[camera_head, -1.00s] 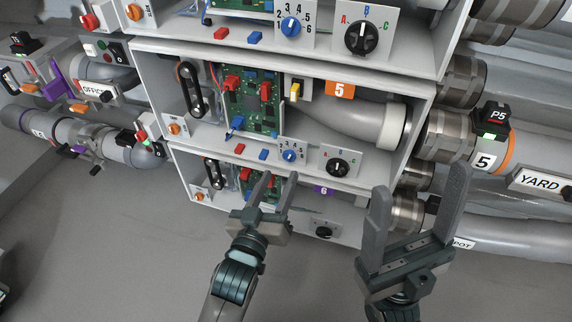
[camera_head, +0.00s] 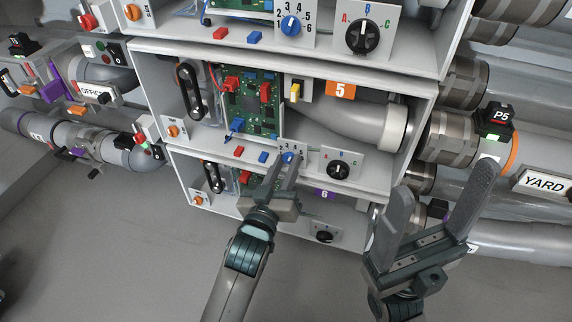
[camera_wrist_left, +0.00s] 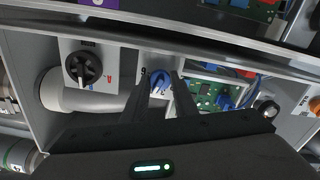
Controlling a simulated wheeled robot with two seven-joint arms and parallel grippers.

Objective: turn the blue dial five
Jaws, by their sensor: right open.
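The blue dial (camera_head: 289,158) of unit 5 is a small round knob on a white panel at the bottom front of the middle compartment. In the left wrist view the blue dial (camera_wrist_left: 160,79) shows between my two fingers, with a white mark on its face. My left gripper (camera_head: 284,164) is open, its fingertips at the dial and partly covering its panel. I cannot tell whether they touch the dial. My right gripper (camera_head: 446,180) is open and empty, in front of the pipes at the right.
A black A-B-C dial (camera_head: 339,169) sits right of the blue dial. Red (camera_head: 239,151) and blue (camera_head: 263,157) switches sit left of it. The orange 5 sign (camera_head: 340,90) is above. Another blue dial (camera_head: 291,26) is in the compartment above. Floor at lower left is clear.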

